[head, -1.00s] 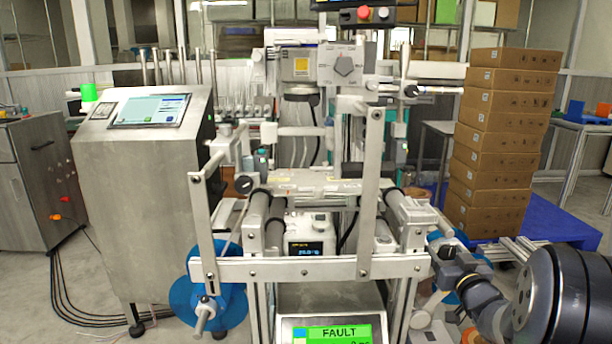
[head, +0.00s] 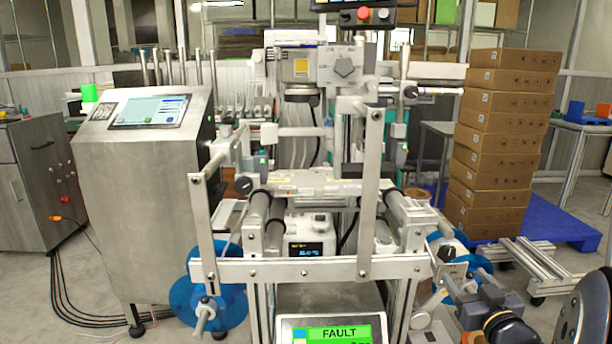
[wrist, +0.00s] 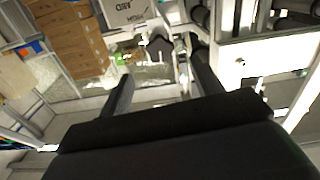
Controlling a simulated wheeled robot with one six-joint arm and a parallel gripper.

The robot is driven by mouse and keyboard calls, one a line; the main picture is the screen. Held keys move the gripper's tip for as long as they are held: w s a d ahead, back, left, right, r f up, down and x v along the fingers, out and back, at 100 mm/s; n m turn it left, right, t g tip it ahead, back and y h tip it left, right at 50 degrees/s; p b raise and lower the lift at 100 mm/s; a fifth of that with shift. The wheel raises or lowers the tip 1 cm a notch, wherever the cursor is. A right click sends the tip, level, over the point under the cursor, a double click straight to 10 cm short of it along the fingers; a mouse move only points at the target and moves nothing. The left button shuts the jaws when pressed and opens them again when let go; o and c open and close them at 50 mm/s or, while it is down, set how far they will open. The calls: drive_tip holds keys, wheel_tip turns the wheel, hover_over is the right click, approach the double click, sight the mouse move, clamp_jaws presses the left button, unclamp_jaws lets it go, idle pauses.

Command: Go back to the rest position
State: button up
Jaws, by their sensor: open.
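A blue film reel (head: 183,298) is on the front left of the machine. Another blue reel (head: 482,264) is at its right side, partly hidden by the frame.
The machine (head: 310,268) fills the middle, with a green FAULT screen (head: 338,332) low in front. A steel cabinet (head: 140,200) stands left. Stacked cartons (head: 500,140) stand on a blue pallet (head: 560,220) at right; they also show in the wrist view (wrist: 75,45).

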sight(449, 256)
drive_tip(key=shift+n, duration=0.6)
drive_tip(key=w+b, duration=0.1)
drive_tip(key=w, duration=0.2)
drive_tip(key=w+b, duration=0.1)
drive_tip(key=w, duration=0.6)
drive_tip(key=shift+w+a+b, duration=0.15)
drive_tip(key=shift+a+b, duration=0.1)
drive_tip(key=shift+b, duration=0.15)
drive_tip(key=shift+w+r, duration=0.1)
drive_tip(key=shift+w, duration=0.35)
drive_tip(key=shift+s+d, duration=0.1)
drive_tip(key=shift+s, duration=0.05)
